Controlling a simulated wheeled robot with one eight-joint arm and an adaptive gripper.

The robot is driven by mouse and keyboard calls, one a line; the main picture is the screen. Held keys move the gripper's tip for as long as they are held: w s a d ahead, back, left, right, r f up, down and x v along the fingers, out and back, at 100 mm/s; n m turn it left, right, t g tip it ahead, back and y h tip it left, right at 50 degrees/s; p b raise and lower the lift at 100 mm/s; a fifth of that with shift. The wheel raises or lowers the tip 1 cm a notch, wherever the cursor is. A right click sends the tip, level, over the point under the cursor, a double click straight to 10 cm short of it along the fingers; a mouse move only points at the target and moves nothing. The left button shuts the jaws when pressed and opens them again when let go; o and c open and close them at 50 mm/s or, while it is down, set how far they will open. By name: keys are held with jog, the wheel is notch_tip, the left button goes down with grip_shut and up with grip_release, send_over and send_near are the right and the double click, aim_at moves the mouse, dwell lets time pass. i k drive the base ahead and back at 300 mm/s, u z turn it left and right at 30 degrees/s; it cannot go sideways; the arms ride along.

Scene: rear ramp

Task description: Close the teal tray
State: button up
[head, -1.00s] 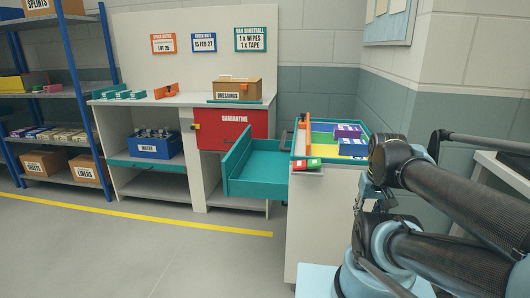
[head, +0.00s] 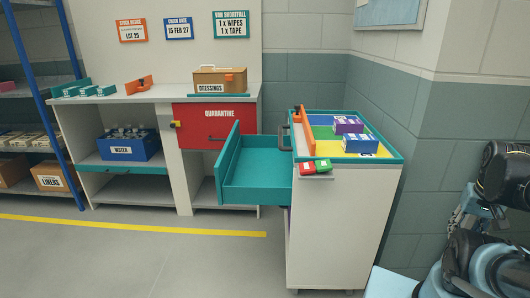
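The teal tray (head: 262,176) is a drawer-like tray that sticks out to the left from the side of a white cabinet (head: 340,225). It is pulled open, with its tall teal front panel (head: 229,163) at the left end. The tray's visible floor looks empty. Part of my arm (head: 485,220) shows at the right edge, apart from the cabinet and the tray. My gripper is not in view.
A workbench (head: 165,98) with a red quarantine door (head: 215,127) stands behind. Floor (head: 150,260) in front is clear.

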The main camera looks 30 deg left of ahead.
aim_at(250, 170)
jog(key=z, duration=0.95)
jog(key=k, duration=2.15)
jog(key=u, duration=1.85)
jog(key=i, duration=1)
